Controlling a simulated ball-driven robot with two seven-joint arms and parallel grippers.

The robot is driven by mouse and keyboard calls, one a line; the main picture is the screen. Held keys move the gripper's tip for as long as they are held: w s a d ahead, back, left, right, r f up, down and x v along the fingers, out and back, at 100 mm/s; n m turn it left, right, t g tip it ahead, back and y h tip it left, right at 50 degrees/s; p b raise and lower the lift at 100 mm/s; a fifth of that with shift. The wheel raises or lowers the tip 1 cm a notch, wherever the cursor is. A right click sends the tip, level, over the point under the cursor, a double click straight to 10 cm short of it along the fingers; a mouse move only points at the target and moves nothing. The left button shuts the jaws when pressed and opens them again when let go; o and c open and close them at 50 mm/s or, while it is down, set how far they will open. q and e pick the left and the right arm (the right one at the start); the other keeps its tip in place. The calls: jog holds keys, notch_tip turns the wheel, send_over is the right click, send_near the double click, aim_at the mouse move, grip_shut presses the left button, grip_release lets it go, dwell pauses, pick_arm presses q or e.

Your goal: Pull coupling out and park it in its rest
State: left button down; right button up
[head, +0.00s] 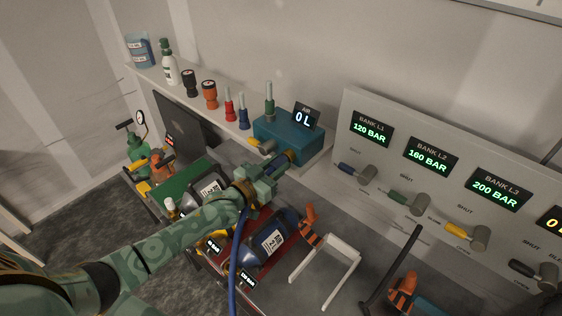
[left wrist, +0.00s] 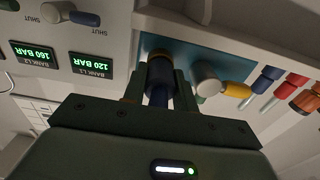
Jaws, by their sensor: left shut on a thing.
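My left gripper (head: 276,172) is at the front of the teal box (head: 284,135), which carries a display reading AIR 0 L. It is shut on the coupling (head: 291,157), a dark blue cylinder with a brass-coloured ring. In the left wrist view the coupling (left wrist: 158,92) sits between the two fingers, its end toward the teal box (left wrist: 190,52). I cannot tell whether it is still seated in the box's port. A blue hose (head: 235,262) hangs below the gripper. I cannot make out the coupling's rest. My right gripper is not in view.
A yellow-handled valve (head: 262,146) is close left of the gripper. The shelf (head: 178,83) holds bottles and coloured fittings. A dark cylinder (head: 270,243) lies below on a red cradle, beside a white frame (head: 325,262). A grey valve panel (head: 400,170) stands to the right.

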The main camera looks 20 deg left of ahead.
aim_at(272, 169)
pick_arm(q)
jog(key=shift+p+v, duration=1.4)
jog(key=shift+v, duration=1.4)
